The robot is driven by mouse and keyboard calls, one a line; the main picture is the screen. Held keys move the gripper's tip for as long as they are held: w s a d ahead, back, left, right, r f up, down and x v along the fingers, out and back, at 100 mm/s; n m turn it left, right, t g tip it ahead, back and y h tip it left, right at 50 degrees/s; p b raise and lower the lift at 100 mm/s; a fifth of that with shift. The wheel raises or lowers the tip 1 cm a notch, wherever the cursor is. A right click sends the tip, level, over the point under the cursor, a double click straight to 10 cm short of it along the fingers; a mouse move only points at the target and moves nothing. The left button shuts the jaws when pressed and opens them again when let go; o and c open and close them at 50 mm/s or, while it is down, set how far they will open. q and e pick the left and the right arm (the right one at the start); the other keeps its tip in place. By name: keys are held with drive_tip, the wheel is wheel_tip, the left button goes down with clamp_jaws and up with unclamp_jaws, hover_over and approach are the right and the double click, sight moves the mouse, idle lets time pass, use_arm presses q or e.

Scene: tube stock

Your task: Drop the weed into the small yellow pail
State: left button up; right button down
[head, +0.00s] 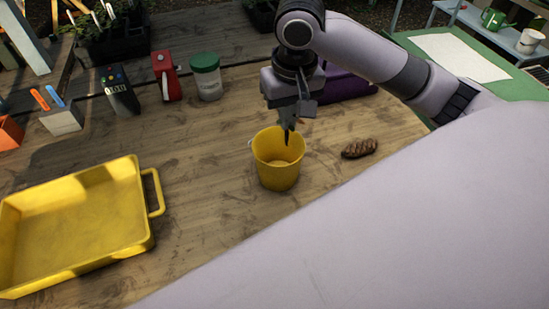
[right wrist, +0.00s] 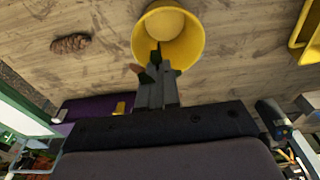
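The small yellow pail (head: 277,176) stands upright on the wooden table in the head view. It also shows at the top of the right wrist view (right wrist: 192,52), and its inside looks empty. My right gripper (head: 288,122) points down above the pail's mouth. Its fingers (right wrist: 157,84) are nearly together on a small weed (right wrist: 150,71), of which dark green and brownish bits show at the fingertips. The fingers hide most of the weed. My left gripper is not in view.
A brown pinecone-like object (head: 359,148) lies right of the pail. A large yellow tray (head: 150,246) is at the left. A white jar with a green lid (head: 206,78), a red object (head: 167,77) and a dark box (head: 119,91) stand behind. Bare wood surrounds the pail.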

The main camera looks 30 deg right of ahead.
sight(287, 133)
drive_tip(key=shift+f, duration=2.35)
drive_tip(key=c, duration=1.3)
unclamp_jaws()
drive_tip(key=r, duration=0.4)
drive_tip(key=s+r, duration=0.1)
drive_tip(key=r, duration=0.2)
drive_tip(key=shift+a+r, duration=0.1)
